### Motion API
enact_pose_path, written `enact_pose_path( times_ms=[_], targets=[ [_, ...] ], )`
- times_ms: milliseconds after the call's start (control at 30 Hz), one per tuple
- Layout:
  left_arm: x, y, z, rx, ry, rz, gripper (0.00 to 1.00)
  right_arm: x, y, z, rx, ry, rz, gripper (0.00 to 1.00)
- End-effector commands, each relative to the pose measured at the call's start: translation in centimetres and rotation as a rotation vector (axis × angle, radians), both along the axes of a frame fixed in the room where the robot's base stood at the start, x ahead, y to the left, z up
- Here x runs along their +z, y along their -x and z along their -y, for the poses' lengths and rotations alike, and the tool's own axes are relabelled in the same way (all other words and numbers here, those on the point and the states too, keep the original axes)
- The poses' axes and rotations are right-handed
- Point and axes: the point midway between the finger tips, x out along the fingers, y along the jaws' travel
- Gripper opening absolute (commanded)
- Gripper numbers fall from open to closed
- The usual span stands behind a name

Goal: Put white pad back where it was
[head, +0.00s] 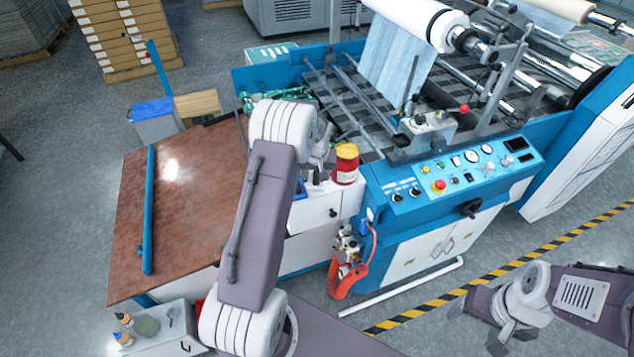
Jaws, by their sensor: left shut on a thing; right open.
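My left arm reaches up across the middle of the head view. Its gripper (322,158) is small and partly hidden by the arm, beside the red and yellow can and above the white cabinet top. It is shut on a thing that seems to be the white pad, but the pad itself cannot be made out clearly. My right gripper (492,330) is at the lower right over the floor, open and away from the machine.
The red and yellow can (346,164) stands on the white cabinet (318,208) close to my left gripper. The blue control panel (450,172) is to the right. A brown table (195,190) with a blue bar (149,210) lies left. Striped tape (540,245) crosses the floor.

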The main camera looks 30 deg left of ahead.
Motion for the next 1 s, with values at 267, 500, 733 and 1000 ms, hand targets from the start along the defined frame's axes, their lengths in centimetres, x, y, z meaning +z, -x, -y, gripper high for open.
enact_pose_path(
  times_ms=[267,500,733,1000],
  targets=[
    [-3.2,0.0,0.0,-0.001,0.000,-0.003,0.09,1.0,0.0,0.0,0.000,0.000,0.000,0.71],
    [-4.4,-0.1,0.0,0.000,0.000,0.001,0.09,1.0,0.0,0.0,0.000,0.000,0.000,0.71],
    [-4.6,-0.1,0.0,0.000,0.000,0.001,0.58,0.8,0.0,0.0,0.000,0.000,0.000,0.71],
    [-4.5,-0.1,0.0,0.000,0.000,0.001,0.58,0.8,0.0,0.0,0.000,0.000,0.000,0.71]
  ],
)
